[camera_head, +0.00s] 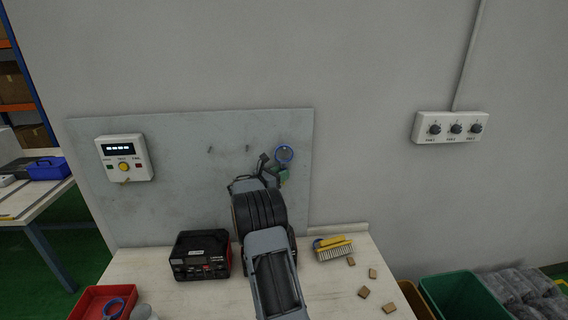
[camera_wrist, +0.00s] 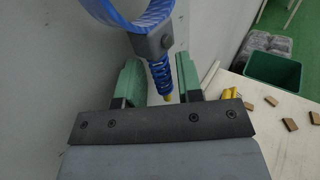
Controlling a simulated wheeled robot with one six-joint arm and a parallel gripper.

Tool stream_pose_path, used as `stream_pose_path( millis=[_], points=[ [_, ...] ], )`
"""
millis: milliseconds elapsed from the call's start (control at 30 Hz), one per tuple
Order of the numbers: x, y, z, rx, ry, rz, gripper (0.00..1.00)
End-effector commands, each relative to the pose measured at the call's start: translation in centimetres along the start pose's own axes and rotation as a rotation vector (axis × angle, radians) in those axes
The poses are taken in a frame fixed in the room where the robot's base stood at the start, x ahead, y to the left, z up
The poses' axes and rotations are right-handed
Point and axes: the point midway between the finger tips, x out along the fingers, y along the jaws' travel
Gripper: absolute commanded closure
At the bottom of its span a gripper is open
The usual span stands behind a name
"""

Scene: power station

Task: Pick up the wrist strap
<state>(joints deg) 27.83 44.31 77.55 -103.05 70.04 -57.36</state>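The wrist strap is a blue band with a grey clasp and a short coiled blue cord. The fingers are open, one on each side of the cord, with visible gaps. What the strap hangs from is hidden.
A control box (camera_head: 124,158) is fixed on the board's left. The bench below holds a black device (camera_head: 200,256), a yellow brush (camera_head: 334,248), several small brown blocks (camera_head: 364,292) and a red bin (camera_head: 84,303) with a blue ring. A green bin (camera_head: 462,297) stands right.

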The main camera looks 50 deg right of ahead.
Motion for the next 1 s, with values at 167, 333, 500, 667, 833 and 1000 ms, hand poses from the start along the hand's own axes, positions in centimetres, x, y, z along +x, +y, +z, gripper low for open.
stream_pose_path(
  millis=[167, 333, 500, 667, 833, 1000],
  points=[
    [0.0, 0.0, -0.1, 0.0, 0.0, 0.001, 0.67],
    [0.0, 0.0, -0.1, 0.0, 0.0, 0.0, 0.83],
    [0.0, 0.0, -0.1, -0.001, 0.0, 0.0, 0.99],
    [0.0, 0.0, 0.0, 0.0, 0.0, 0.0, 1.0],
    [0.0, 0.0, 0.1, 0.0, -0.001, 0.0, 1.0],
    [0.0, 0.0, 1.1, 0.002, -0.001, 0.0, 1.0]
  ],
)
